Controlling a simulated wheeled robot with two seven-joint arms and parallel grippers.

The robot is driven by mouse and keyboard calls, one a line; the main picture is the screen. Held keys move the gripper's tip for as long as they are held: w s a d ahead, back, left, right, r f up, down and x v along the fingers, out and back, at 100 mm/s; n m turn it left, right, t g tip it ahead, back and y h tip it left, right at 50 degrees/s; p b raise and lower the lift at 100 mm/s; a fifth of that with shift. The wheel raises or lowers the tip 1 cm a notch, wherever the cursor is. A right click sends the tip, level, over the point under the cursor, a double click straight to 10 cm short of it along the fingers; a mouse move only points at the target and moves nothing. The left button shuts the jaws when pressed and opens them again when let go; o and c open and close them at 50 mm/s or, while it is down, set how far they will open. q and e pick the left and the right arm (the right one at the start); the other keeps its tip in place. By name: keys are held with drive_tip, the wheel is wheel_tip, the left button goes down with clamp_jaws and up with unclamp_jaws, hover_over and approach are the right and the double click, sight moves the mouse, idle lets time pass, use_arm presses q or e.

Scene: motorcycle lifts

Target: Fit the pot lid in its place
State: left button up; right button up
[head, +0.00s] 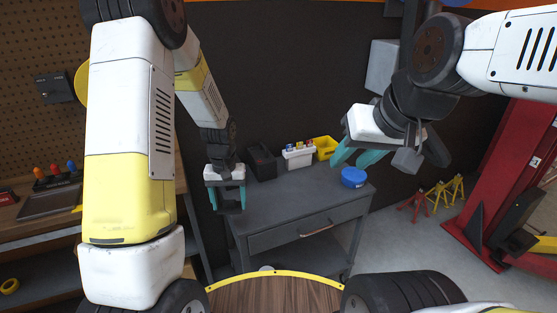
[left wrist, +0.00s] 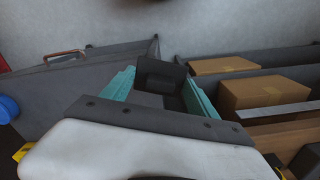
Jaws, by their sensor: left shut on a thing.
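My left gripper (head: 229,208) hangs in front of the left end of the grey workbench (head: 300,204). Its teal fingers are shut on a dark block-like thing (left wrist: 160,76), which also shows between the fingers in the head view. I cannot tell whether this is the pot lid; no clear lid shape shows. A round blue thing (head: 353,177) sits on the bench's right part, and its edge shows in the left wrist view (left wrist: 8,109). I cannot tell whether it is a pot. My right gripper (head: 358,160) is open and empty above and beside the blue thing.
A black bin (head: 262,162), a white caddy (head: 299,156) and a yellow bin (head: 326,147) stand along the bench's back. Cardboard boxes (left wrist: 265,92) lie on shelves. Red and yellow stands (head: 437,196) and a red lift (head: 500,190) are at right. The bench's front middle is clear.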

use_arm(q)
drive_tip(key=d+f+n, duration=0.2)
drive_tip(key=d+f, duration=0.1)
drive_tip(key=d, duration=0.6)
drive_tip(key=d+f+n, duration=0.1)
drive_tip(key=d+f, duration=0.2)
drive_tip(key=d, duration=0.6)
drive_tip(key=shift+w+d+f+n, duration=0.2)
drive_tip(key=shift+d+f+n, duration=0.05)
drive_tip(key=shift+f+n, duration=0.15)
drive_tip(key=shift+w, duration=0.1)
